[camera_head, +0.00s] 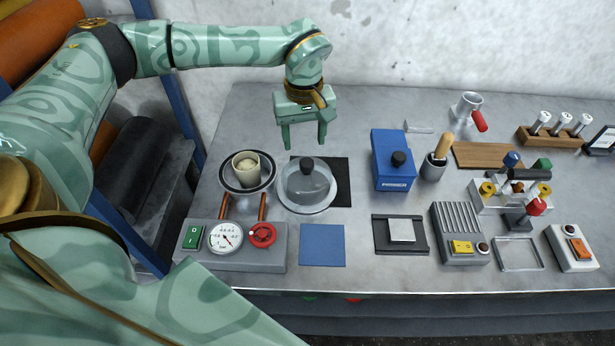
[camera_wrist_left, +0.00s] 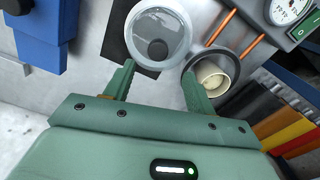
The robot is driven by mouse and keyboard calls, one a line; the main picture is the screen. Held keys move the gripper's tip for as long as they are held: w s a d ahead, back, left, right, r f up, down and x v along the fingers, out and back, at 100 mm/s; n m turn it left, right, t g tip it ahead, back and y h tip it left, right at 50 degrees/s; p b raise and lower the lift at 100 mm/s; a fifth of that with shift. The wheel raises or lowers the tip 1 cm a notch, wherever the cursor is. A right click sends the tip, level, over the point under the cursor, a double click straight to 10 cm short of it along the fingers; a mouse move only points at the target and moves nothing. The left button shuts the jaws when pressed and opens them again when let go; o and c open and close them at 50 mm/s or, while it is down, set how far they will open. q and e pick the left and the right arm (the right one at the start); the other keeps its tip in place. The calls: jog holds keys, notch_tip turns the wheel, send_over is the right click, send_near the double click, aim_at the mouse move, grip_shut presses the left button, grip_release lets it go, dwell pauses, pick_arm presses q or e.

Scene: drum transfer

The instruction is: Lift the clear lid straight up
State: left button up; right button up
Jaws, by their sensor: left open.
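The clear lid (camera_head: 322,200), a transparent dome with a dark knob (camera_head: 307,166), rests on the bench partly over a black mat (camera_head: 340,168). It also shows in the left wrist view (camera_wrist_left: 177,33), ahead of the fingers with its knob (camera_wrist_left: 157,49) toward them. My left gripper (camera_head: 304,146) points down with its fingers apart and empty, above and behind the lid; it appears clear of the lid. Its fingers frame the lower part of the left wrist view (camera_wrist_left: 158,78). My right gripper is not in view.
Left of the lid, a cream cup (camera_head: 245,165) stands on a round dark-ringed plate (camera_head: 231,183). In front is a panel with a gauge (camera_head: 225,238) and red valve (camera_head: 262,235). A blue box (camera_head: 392,160) stands to the right. A blue mat (camera_head: 322,245) lies in front.

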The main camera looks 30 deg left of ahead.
aim_at(306, 162)
pick_arm(q)
jog(key=shift+f, duration=0.95)
jog(key=shift+w+f, duration=0.1)
jog(key=shift+f, duration=0.45)
jog(key=f, duration=0.1)
jog(key=f+b, duration=0.1)
jog(key=f, duration=0.2)
jog(key=shift+d+f+b, duration=0.25)
jog(key=shift+f+b, duration=0.05)
jog(key=shift+f, duration=0.25)
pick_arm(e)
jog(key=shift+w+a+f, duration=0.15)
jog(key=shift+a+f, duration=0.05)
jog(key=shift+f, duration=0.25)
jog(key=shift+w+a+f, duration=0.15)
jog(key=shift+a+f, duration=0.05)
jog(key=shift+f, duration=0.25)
pick_arm(q)
jog(key=shift+r, duration=0.1)
jog(key=c, duration=1)
grip_shut()
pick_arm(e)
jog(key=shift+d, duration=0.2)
